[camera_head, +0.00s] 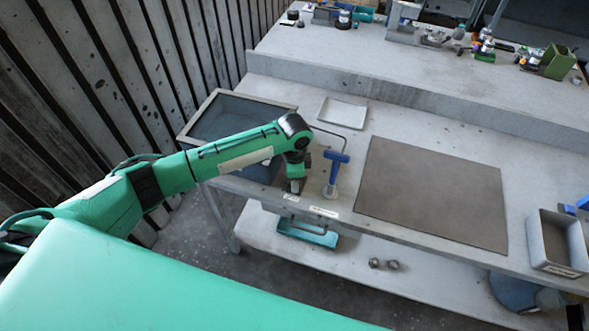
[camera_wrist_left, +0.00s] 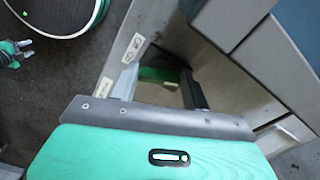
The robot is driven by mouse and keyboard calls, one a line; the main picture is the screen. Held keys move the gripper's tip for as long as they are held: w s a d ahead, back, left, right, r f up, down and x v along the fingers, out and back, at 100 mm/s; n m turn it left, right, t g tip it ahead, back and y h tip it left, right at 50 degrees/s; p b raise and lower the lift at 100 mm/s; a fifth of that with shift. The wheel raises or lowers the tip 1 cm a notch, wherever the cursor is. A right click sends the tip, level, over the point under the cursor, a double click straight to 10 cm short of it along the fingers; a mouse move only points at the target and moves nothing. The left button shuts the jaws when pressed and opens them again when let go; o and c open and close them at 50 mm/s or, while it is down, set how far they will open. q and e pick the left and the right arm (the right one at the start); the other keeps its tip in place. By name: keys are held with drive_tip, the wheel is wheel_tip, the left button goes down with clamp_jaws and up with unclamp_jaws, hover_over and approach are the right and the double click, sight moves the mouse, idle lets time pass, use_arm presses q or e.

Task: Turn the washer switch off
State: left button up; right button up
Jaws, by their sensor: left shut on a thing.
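My left gripper (camera_head: 295,187) points down at the front edge of the worktable, beside a small white label (camera_head: 291,198). In the left wrist view, the fingers of the left gripper (camera_wrist_left: 160,88) stand apart at the table edge, and a dark gap with a green part shows between them. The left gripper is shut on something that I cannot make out. I cannot pick out the washer switch; it may be hidden by the gripper. White labels (camera_wrist_left: 132,46) are beside the left finger in the wrist view.
A blue T-handled tool (camera_head: 334,170) stands just right of the gripper. A sunken basin (camera_head: 192,130) is behind my arm, with a white tray (camera_head: 342,113) farther back. A brown mat (camera_head: 430,190) lies right; a grey bin (camera_head: 555,243) stands at far right. A teal tray (camera_head: 308,234) is below.

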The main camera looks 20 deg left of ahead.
use_arm(q)
drive_tip(key=shift+r+n+p, duration=0.1)
drive_tip(key=shift+n+p, duration=0.55)
drive_tip(key=shift+n, duration=0.05)
drive_tip(key=o, duration=1)
wheel_tip(320, 180, up, 14)
drive_tip(key=b, duration=0.3)
drive_tip(key=shift+b, duration=0.35)
